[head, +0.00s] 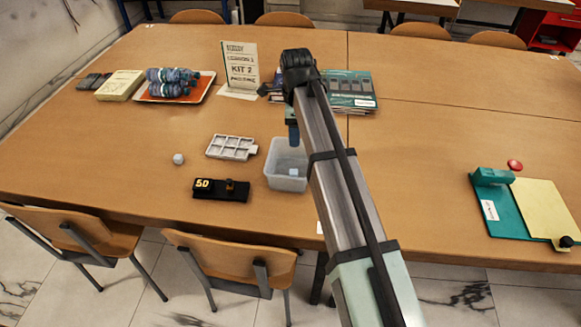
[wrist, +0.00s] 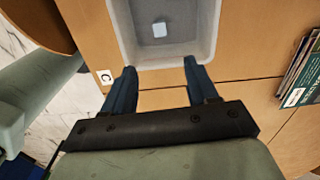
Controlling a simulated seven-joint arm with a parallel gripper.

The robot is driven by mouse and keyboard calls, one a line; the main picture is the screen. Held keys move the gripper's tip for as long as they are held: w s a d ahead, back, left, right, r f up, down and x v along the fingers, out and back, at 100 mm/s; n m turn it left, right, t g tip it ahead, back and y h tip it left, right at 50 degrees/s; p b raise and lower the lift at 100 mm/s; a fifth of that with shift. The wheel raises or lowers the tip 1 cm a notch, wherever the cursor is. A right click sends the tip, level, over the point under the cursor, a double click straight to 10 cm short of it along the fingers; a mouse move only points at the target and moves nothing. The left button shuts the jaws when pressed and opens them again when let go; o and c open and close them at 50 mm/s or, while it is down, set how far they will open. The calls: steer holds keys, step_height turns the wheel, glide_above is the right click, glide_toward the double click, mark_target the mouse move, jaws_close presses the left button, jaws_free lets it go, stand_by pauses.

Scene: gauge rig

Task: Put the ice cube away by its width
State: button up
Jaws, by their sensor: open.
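A small pale ice cube (wrist: 160,30) lies on the floor of the translucent grey bin (wrist: 127,38) in the wrist view. In the head view, the same cube (head: 294,172) shows in the bin (head: 286,185). My gripper (head: 293,136) is above the bin's far side, partly hidden by my arm. In the wrist view, my gripper (wrist: 157,77) has its blue fingers wide apart with nothing between them. A black gauge (head: 221,190) reading 50 stands left of the bin. A label card marked C (wrist: 105,77) lies beside the bin.
A pale compartment tray (head: 232,147) and a whitish ball (head: 178,159) are left of the bin. A KIT 2 sign (head: 240,66), magazines (head: 350,91) and an orange tray of bottles (head: 207,91) stand farther back. A teal board (head: 503,222) is at right. Table between is clear.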

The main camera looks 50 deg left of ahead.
steer(key=shift+r, duration=2.6)
